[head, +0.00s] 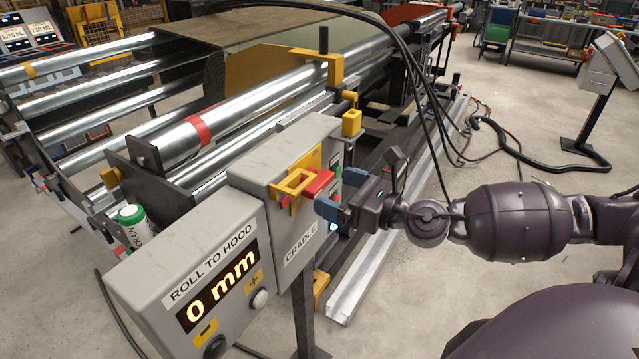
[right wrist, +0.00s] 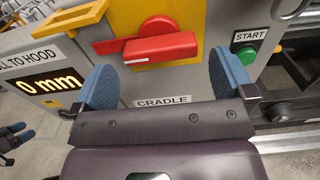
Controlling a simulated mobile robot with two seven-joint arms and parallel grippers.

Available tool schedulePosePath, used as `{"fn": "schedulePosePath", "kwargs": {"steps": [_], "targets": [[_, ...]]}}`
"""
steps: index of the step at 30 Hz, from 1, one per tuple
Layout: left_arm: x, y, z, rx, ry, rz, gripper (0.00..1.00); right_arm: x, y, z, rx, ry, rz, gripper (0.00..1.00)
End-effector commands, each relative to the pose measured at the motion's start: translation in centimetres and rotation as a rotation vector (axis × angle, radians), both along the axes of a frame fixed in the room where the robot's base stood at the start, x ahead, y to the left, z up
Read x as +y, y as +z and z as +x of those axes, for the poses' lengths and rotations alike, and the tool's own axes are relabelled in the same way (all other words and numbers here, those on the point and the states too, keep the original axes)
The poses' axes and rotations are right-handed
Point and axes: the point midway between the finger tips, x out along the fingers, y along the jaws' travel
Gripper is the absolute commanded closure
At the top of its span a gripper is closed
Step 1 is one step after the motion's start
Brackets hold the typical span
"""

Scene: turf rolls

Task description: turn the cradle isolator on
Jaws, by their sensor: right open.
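The cradle isolator's red handle (right wrist: 160,48) lies roughly horizontal in the right wrist view, on a yellow plate (right wrist: 195,20) on the front of the grey cradle box. In the head view the red handle (head: 318,184) shows beside a yellow bracket (head: 298,181), above the CRADLE label (head: 300,244). My right gripper (head: 339,192) is open in front of the box. In the right wrist view its blue fingers (right wrist: 165,80) are spread to either side of the handle, with no visible grip on it. A blue-tipped part, probably my left gripper (right wrist: 14,136), is at the left edge.
A green START button (right wrist: 244,56) sits right of the isolator. The ROLL TO HOOD panel (head: 160,290) reads 0 mm and has knobs. Steel rollers (head: 215,125) and a turf roll (head: 235,70) lie behind. Black cables (head: 435,120) hang near my right arm.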

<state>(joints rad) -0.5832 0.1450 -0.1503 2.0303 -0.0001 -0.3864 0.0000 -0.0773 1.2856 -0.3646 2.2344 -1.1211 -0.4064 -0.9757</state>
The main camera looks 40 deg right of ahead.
Motion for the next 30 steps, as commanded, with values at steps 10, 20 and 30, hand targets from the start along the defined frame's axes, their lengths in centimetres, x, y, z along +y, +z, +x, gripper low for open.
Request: {"fn": "schedulePosePath", "kwargs": {"steps": [10, 20, 30], "targets": [[0.0, 0.0, 0.0, 0.001, 0.0, 0.001, 0.26, 1.2, 0.0, 2.8, -0.002, 0.001, 0.001, 0.0], [0.1, -0.1, -0.1, 0.004, 0.0, 0.001, 0.26, 1.7, 0.0, 4.1, 0.0, 0.0, 0.0, 0.0], [0.1, -0.2, -0.1, 0.005, 0.0, 0.001, 0.26, 1.7, 0.0, 4.1, 0.001, 0.0, 0.0, 0.09]]}}
